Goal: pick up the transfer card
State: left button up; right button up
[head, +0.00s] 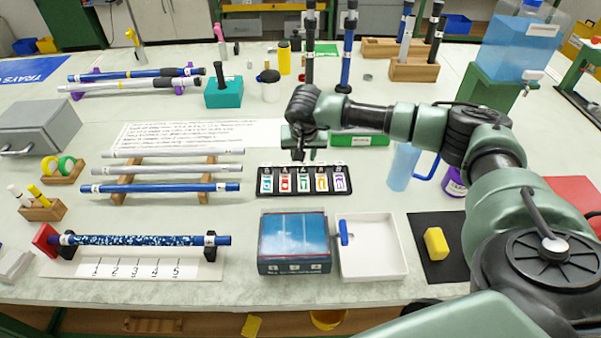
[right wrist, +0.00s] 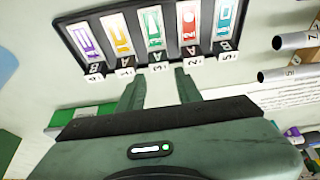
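Several white cards with coloured symbols stand in a row in a black card rack (head: 262,192), also in the right wrist view (right wrist: 66,37). The symbols are teal, red, green, orange and purple from left to right in the head view. I cannot tell which is the transfer card; the middle one is the green card (head: 304,182), also seen in the right wrist view (right wrist: 152,28). My right gripper (head: 303,156) is just behind and above the rack. Its fingers (right wrist: 160,83) are apart and empty, pointing at the labelled edge near the middle cards. My left gripper is not in view.
A blue-topped box (head: 293,236) and a white tray (head: 372,270) with a blue item stand in front of the rack. Rods on a wooden stand (head: 119,190) lie to its left. A green box (head: 360,139) and a blue-handled jug (head: 402,167) are behind and right.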

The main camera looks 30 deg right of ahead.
aim_at(303, 164)
jog(key=shift+p+x, duration=0.35)
jog(key=shift+x, duration=0.45)
jog(key=x, duration=0.1)
jog(key=p+x, duration=0.1)
jog(key=x, duration=0.1)
jog(key=shift+s+f, duration=0.15)
jog(key=shift+f, duration=0.55)
grip_shut()
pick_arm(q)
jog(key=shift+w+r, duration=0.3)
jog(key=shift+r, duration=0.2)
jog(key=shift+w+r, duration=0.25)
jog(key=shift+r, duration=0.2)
pick_arm(e)
jog(key=shift+r, duration=0.1)
